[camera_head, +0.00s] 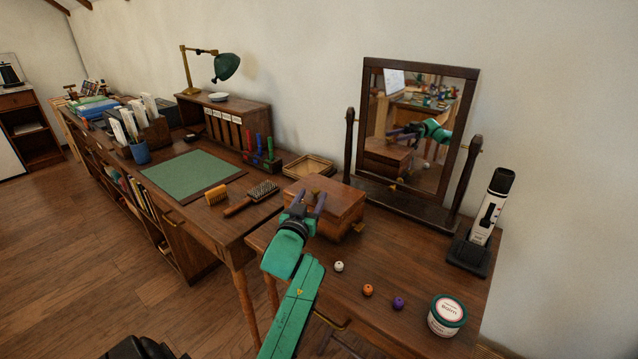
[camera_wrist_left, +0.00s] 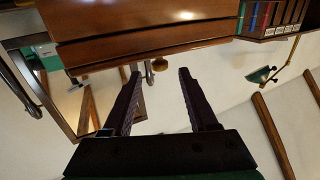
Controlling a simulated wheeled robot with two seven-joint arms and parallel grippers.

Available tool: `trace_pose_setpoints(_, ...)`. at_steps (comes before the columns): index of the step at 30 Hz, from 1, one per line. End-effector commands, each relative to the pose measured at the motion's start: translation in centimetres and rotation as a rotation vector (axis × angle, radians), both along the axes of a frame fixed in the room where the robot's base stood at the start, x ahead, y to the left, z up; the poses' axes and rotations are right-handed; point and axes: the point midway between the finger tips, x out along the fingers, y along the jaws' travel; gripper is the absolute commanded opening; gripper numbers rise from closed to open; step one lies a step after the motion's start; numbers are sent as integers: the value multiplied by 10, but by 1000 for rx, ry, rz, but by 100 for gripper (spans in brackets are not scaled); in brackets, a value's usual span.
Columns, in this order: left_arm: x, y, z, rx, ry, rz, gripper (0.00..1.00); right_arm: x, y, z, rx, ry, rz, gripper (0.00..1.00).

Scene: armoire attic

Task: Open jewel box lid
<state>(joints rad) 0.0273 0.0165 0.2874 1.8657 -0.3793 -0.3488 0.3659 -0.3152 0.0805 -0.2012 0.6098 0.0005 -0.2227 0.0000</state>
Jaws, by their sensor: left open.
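The jewel box (camera_head: 345,203) is a brown wooden box on the dressing table, in front of the mirror. Its lid looks shut. My left gripper (camera_head: 307,203) is at the box's near left side, open, with its two dark fingers pointing at the box and partly covering its front. In the left wrist view the box (camera_wrist_left: 140,25) fills the top, and the open fingers (camera_wrist_left: 156,85) reach toward it. A small brass knob (camera_wrist_left: 160,65) shows between the fingertips, apart from both. My right gripper is not in view.
A tilting mirror (camera_head: 415,125) stands behind the box. Small beads (camera_head: 368,290), a balm jar (camera_head: 446,315) and a clipper on a stand (camera_head: 485,220) are to the right. Brushes (camera_head: 250,198) and a wicker tray (camera_head: 308,167) lie to the left and behind.

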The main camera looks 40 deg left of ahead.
Motion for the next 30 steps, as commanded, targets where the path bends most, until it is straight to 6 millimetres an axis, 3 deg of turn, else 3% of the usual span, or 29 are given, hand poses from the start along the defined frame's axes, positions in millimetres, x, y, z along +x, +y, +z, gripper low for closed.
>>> trace_pose_setpoints(3, 30, 13, 1, 1, -2, 0, 59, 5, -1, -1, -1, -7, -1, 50)
trace_pose_setpoints(7, 54, 24, 0, -1, -1, 0, 59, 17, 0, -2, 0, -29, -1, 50)
trace_pose_setpoints(12, 66, 29, 0, -1, 0, 0, 59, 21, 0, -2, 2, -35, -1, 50)
trace_pose_setpoints(18, 66, 29, 0, 0, 1, 0, 59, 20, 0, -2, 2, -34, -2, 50)
trace_pose_setpoints(19, 66, 29, 0, 0, 1, 0, 51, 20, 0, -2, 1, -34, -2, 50)
trace_pose_setpoints(23, 66, 29, 0, -1, 1, 0, 2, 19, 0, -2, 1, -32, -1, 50)
trace_pose_setpoints(30, 66, 29, 0, -1, 1, 0, 0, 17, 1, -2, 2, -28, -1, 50)
